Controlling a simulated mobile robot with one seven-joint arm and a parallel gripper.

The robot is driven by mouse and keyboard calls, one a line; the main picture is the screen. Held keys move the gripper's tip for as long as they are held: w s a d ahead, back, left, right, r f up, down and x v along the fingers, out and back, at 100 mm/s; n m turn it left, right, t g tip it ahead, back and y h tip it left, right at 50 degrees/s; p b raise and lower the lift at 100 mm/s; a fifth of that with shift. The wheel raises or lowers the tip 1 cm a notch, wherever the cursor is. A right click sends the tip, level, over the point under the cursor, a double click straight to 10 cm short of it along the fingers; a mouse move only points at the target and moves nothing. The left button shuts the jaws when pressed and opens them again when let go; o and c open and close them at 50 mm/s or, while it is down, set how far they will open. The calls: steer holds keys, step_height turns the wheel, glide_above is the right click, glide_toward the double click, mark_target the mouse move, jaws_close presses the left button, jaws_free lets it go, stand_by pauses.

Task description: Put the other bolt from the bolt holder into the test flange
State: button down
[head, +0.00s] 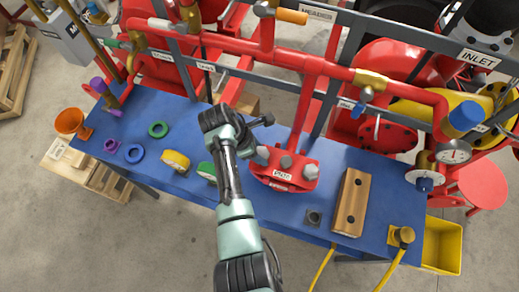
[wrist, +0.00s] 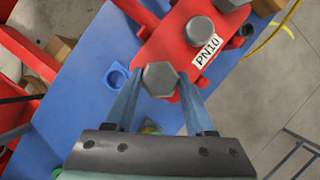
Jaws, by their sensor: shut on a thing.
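The red test flange (head: 278,181) stands on the blue bench, with a row of grey hex-headed bolts on top. My gripper (head: 257,151) is at the left end of this row, partly hidden by my own arm in the head view. In the wrist view, my gripper (wrist: 160,88) is shut on a grey hex bolt (wrist: 160,78), seen from above at the near end of the flange (wrist: 178,45). Its shank is hidden, so how deep it sits is unclear. Another bolt (wrist: 200,30) stands beyond it. The wooden bolt holder (head: 352,190) shows two dark, empty holes.
A red pipe (head: 303,105) rises close behind the flange. A yellow bin (head: 442,245) stands at the right.

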steer(key=shift+c, duration=0.9)
jaws_free()
steer(key=b+v, duration=0.2)
steer(key=v, duration=1.1)
